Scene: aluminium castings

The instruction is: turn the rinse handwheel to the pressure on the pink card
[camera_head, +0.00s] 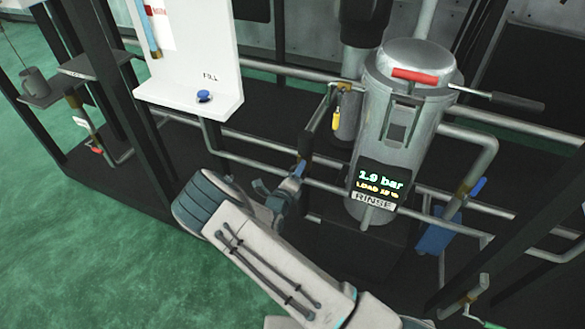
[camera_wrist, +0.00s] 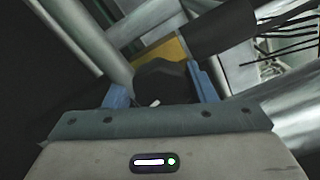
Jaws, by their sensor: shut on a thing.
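My gripper (camera_wrist: 162,92) has blue fingers on both sides of a dark rounded knob or wheel (camera_wrist: 160,75) in the wrist view and is shut on it. A brass-coloured fitting (camera_wrist: 174,48) and grey pipe lie just behind it. In the head view my gripper (camera_head: 284,190) is at the pipework left of the silver rinse vessel (camera_head: 402,110); the held part is hidden there. The display (camera_head: 380,183) on the vessel reads 1.9 bar, with a load line of about 19 % and the label RINSE below. I see no pink card in either view.
A white panel (camera_head: 190,60) with a blue knob (camera_head: 204,96) marked FILL stands at the left. Horizontal pipes and dark frame posts surround the vessel. A black-handled lever (camera_head: 517,102) sticks out right of it. A blue part (camera_head: 438,232) sits at lower right. Green floor lies open at left.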

